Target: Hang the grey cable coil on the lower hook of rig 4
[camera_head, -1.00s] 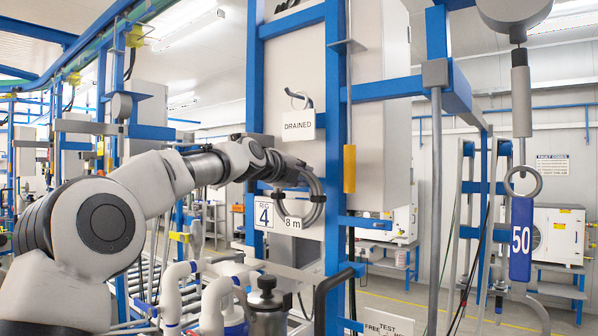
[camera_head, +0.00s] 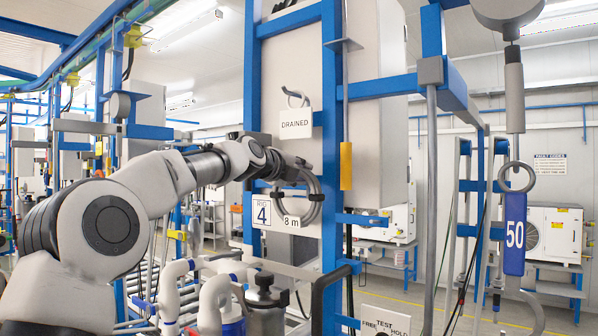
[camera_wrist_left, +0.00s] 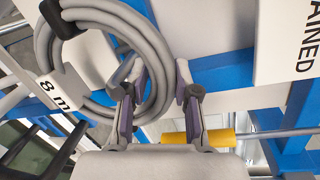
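The grey cable coil (camera_head: 318,205) with its "8 m" tag (camera_head: 290,222) hangs upright in front of rig 4, beside the "RIG 4" plate (camera_head: 262,213). My left gripper (camera_head: 296,164) is at the coil's upper part. In the left wrist view, the coil (camera_wrist_left: 157,45) passes between the two spread fingers of the gripper (camera_wrist_left: 160,100), with a gap to the right-hand finger. A light grey bent piece (camera_wrist_left: 124,69) shows inside the ring; I cannot tell whether it is the lower hook or whether it bears the coil. My right gripper is out of view.
An upper hook (camera_head: 294,95) with a "DRAINED" sign (camera_head: 296,123) is above the coil. A yellow cylinder (camera_head: 346,166) is on the rig to the right. A blue "50" tag (camera_head: 515,235) hangs farther right. White pipes (camera_head: 213,300) and a canister (camera_head: 266,300) stand below.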

